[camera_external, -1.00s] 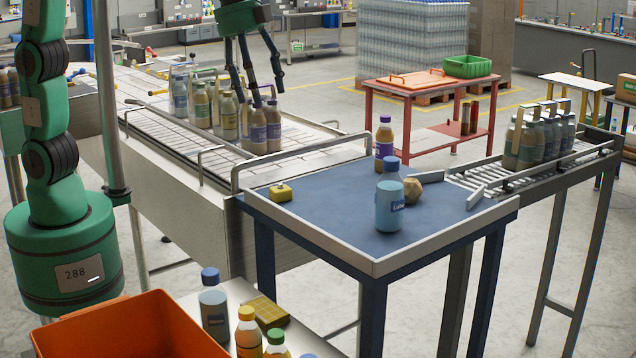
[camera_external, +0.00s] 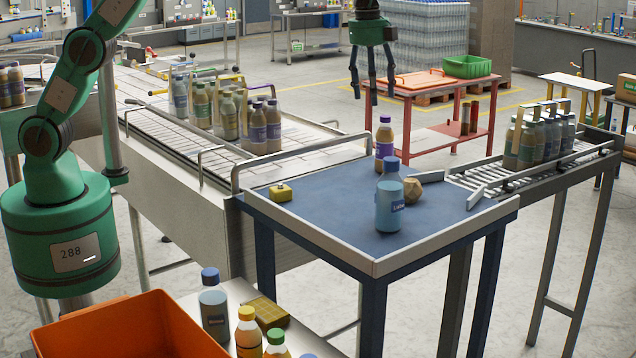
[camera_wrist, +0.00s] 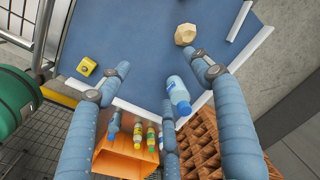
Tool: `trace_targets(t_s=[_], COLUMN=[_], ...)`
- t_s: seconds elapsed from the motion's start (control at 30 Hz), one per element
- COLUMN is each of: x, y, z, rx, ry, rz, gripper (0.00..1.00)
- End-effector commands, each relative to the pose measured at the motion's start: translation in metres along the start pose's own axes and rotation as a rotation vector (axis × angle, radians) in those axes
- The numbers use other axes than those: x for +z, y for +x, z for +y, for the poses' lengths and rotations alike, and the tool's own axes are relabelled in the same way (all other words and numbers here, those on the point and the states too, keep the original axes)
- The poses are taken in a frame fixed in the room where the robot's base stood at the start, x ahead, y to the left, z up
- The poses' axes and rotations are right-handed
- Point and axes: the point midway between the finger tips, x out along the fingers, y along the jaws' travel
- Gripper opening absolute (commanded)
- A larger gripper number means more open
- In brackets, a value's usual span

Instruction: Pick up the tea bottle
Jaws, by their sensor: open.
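I cannot read which bottle is the tea bottle. A brown bottle with a purple cap and purple label (camera_external: 384,148) stands upright at the back of the blue table (camera_external: 320,190). A light-blue bottle with a blue cap (camera_external: 389,207) stands nearer the front; it also shows in the wrist view (camera_wrist: 178,92), beside my fingers. Similar brown bottles with purple labels (camera_external: 265,130) stand on the conveyor. My gripper (camera_external: 373,90) is open and empty, high above and behind the purple-capped bottle in the picture. The purple-capped bottle is not visible in the wrist view.
A wooden faceted ball (camera_external: 413,190) and a yellow block (camera_external: 281,193) lie on the blue table. Metal rails (camera_external: 300,150) edge the conveyor. A roller track (camera_external: 520,165) with grouped bottles lies right. An orange crate (camera_external: 130,330) and several bottles are in front.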

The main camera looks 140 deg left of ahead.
Motion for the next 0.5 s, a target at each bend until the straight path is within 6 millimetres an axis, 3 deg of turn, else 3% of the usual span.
trace_targets(t_s=[0.2, 0.5], x=[0.059, 0.139], y=[0.034, 0.081], z=[-0.061, -0.119], rx=[0.032, 0.072], ry=[0.016, 0.044], rz=[-0.018, -0.031], gripper=[0.65, 0.65])
